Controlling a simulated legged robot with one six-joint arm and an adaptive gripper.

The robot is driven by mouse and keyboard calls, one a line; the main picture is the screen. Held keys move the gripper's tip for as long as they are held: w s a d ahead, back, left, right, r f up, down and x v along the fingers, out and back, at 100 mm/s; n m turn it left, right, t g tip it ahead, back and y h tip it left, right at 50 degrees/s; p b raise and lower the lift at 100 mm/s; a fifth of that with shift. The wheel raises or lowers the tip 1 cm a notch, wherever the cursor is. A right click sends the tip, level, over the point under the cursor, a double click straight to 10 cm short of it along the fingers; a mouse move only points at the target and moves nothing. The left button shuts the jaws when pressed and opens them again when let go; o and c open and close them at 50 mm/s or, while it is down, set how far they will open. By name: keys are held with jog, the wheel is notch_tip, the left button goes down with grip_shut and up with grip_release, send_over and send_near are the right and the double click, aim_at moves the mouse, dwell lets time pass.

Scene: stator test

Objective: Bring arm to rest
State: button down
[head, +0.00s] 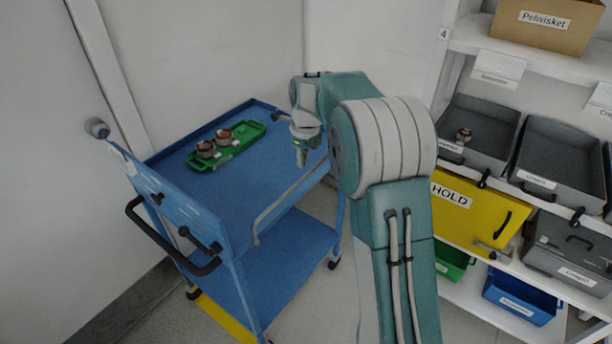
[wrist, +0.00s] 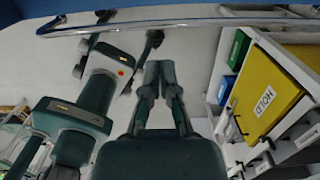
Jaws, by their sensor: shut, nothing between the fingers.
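My gripper (wrist: 158,75) is shut and empty in the wrist view, its two fingers side by side over the pale floor. In the head view my gripper (head: 301,156) points down near the right edge of the blue cart (head: 262,182), its tips small there. My teal and grey arm rises at the centre and bends over toward the cart. On the cart top a green tray (head: 246,135) holds stators (head: 206,149), reddish and metallic, apart from the gripper. One stator also stands further right in the tray (head: 223,136).
A shelf rack at the right holds grey bins (head: 562,150), one with a similar part (head: 463,135), a yellow HOLD bin (head: 470,212), a green bin (head: 452,262) and a blue bin (head: 522,297). The cart's metal rail (head: 290,198) runs close below the gripper. White walls stand behind.

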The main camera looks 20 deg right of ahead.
jog(key=s+a+r+n+t, duration=0.2)
jog(key=s+a+r+n, duration=0.2)
jog(key=s+r+n, duration=1.1)
jog(key=s+f+n+t, duration=0.1)
jog(key=s+f+n, duration=0.1)
jog(key=s+n, duration=0.5)
jog(key=s+f+n+t, duration=0.2)
jog(key=s+n, duration=0.4)
jog(key=s, duration=0.6)
jog(key=shift+a+f+n+h, duration=0.25)
jog(key=shift+a+n+h, duration=0.05)
jog(key=shift+a+n, duration=0.1)
